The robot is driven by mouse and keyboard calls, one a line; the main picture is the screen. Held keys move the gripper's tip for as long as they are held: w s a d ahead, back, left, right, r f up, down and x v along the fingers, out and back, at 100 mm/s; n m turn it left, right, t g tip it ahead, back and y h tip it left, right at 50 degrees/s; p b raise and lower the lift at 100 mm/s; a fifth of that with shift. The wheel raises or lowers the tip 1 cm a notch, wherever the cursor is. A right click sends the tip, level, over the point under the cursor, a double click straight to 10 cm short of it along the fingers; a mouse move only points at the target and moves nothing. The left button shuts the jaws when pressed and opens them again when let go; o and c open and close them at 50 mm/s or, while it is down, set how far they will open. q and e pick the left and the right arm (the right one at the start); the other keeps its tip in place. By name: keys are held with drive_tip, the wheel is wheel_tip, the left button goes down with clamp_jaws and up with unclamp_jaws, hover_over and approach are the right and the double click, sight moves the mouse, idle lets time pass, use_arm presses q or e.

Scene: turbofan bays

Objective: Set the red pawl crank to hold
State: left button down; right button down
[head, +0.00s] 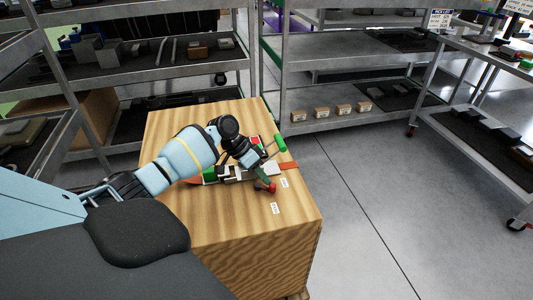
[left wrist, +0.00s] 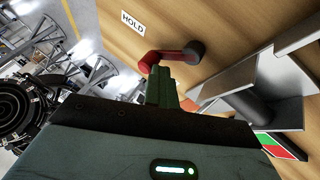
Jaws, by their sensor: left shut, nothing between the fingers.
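The red pawl crank (left wrist: 172,56) shows in the left wrist view, with a dark pivot at its right end and a rounded red knob at its left end. A white HOLD label (left wrist: 132,22) lies on the wood just above the knob. In the head view the crank's red knob (head: 271,187) is at the front of the mechanism. My left gripper (left wrist: 158,85) is shut and empty, its fingertips right beside the crank near the knob; I cannot tell whether they touch. It also shows in the head view (head: 264,177). My right gripper is not in view.
The mechanism sits on a wooden box (head: 225,225), with a green-handled lever (head: 280,144) near the gripper. Metal shelves (head: 350,50) stand behind and a cart (head: 480,75) stands right. The floor right of the box is clear.

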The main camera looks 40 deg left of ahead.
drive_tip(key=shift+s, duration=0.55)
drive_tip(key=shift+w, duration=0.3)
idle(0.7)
use_arm(q)
drive_tip(key=shift+a, duration=0.1)
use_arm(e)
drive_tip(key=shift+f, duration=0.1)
use_arm(q)
drive_tip(key=shift+a+b, duration=0.3)
drive_tip(key=shift+a, duration=0.4)
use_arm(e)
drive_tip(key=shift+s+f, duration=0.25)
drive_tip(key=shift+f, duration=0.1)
